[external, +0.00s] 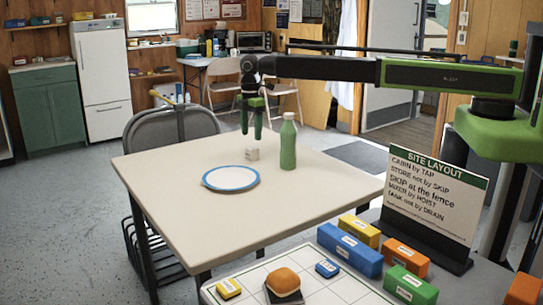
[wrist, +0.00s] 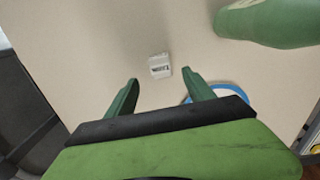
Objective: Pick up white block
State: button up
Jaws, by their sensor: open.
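The white block (external: 252,154) sits on the beige table (external: 160,180), left of a green bottle (external: 288,143) and behind a blue-rimmed plate (external: 231,179). In the wrist view the white block (wrist: 159,66), with a dark printed label, lies just beyond my fingertips, roughly centred between them. My gripper (external: 251,134) points down above the block, its two green fingers apart and empty. The open fingers also show in the wrist view (wrist: 160,77). I cannot tell the exact height of the fingertips over the block.
The green bottle (wrist: 268,22) stands close on the right in the wrist view, and the plate (wrist: 218,90) lies partly hidden behind my right finger. A grey folding chair (external: 171,125) stands at the table's left edge. A sign (external: 433,190) and several coloured blocks occupy the front bench.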

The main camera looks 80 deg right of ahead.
aim_at(252, 148)
notch_tip(252, 148, down, 8)
jog(key=b, duration=0.6)
jog(key=shift+r, duration=0.3)
grip_shut()
